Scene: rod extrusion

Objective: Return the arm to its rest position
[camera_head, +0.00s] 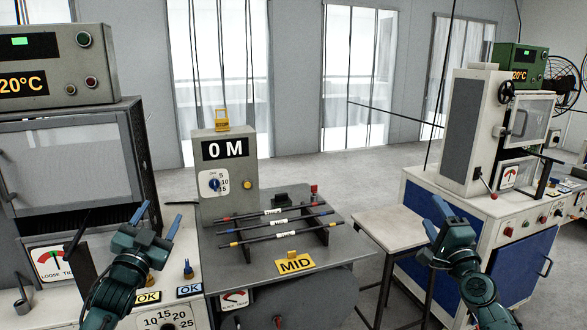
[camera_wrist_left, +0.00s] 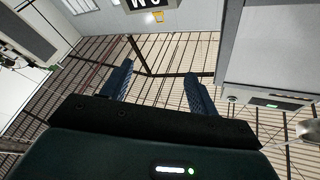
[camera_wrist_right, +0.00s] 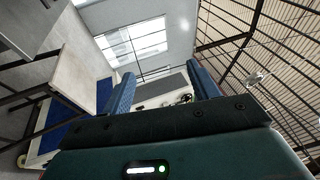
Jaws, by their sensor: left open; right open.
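My left gripper (camera_head: 156,222) is raised in front of the left machine, near the front left of the head view. Its blue fingers stand apart in the left wrist view (camera_wrist_left: 158,90), with nothing between them. My right gripper (camera_head: 438,217) is raised at the right, in front of the small table and the white machine. Its fingers are also apart and empty in the right wrist view (camera_wrist_right: 162,88). Neither gripper touches anything that I can see.
Several dark rods (camera_head: 272,226) lie on a rack on the grey bench (camera_head: 345,247) marked MID. A "0 M" box (camera_head: 226,178) stands behind. A small table (camera_head: 392,228) is right of it. The white machine (camera_head: 475,135) and an oven-like unit (camera_head: 65,165) flank the scene.

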